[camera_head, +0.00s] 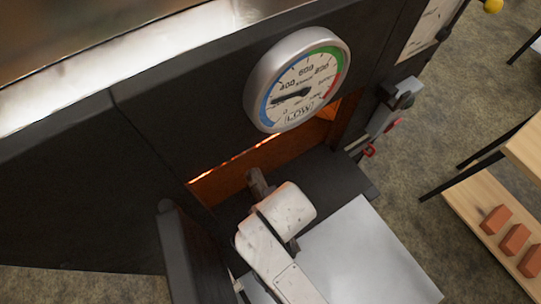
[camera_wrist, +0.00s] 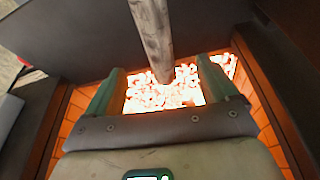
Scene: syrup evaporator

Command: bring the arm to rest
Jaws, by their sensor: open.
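My gripper (camera_wrist: 163,80) is open in the wrist view, with its green fingers spread apart. Beyond and between them in the picture, a grey-brown log (camera_wrist: 151,32) points from the top edge towards glowing embers (camera_wrist: 165,98). A gap shows between the log and each finger. In the head view my white wrist is at the mouth of the firebox (camera_head: 222,182), under the gauge. A short brownish piece (camera_head: 258,183) shows just past the wrist; I cannot tell whether it is log or finger. My fingertips are not clear there.
A round gauge (camera_head: 298,80) marked LOW is on the dark evaporator front (camera_head: 165,115), close above my wrist. A dark door-like panel (camera_head: 178,250) stands left of my arm. A latch with red parts (camera_head: 385,125) is right. Orange bricks (camera_head: 515,238) lie on a wooden shelf (camera_head: 468,205).

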